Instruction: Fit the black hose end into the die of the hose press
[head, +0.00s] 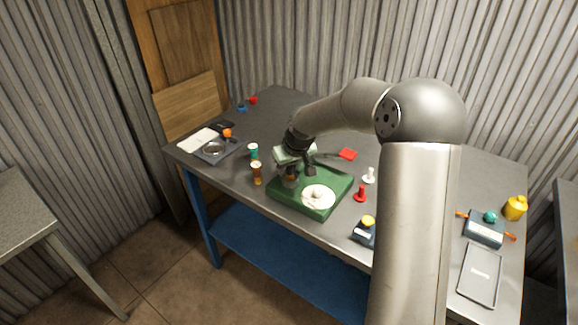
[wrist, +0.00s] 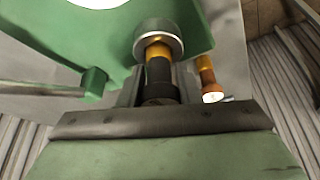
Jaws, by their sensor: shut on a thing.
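The green hose press (head: 335,196) stands on the bench, with a round white disc (head: 318,195) on its base. In the wrist view the press body (wrist: 115,45) fills the top, and its round silver die (wrist: 146,46) shows near the middle. My gripper (head: 291,170) is over the left side of the press. It is shut on the black hose end (wrist: 159,75), which points at the die. An orange-brass section (wrist: 158,51) at its tip lies within the die's outline; how deep it sits cannot be told. My gripper hides much of the hose end in the head view.
An orange-brown fitting (head: 256,172) and a teal one (head: 253,151) stand left of the press. A red piece (head: 360,193) and a white piece (head: 369,175) stand right of it. A green lever (wrist: 93,84) juts beside the die. The bench back is mostly clear.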

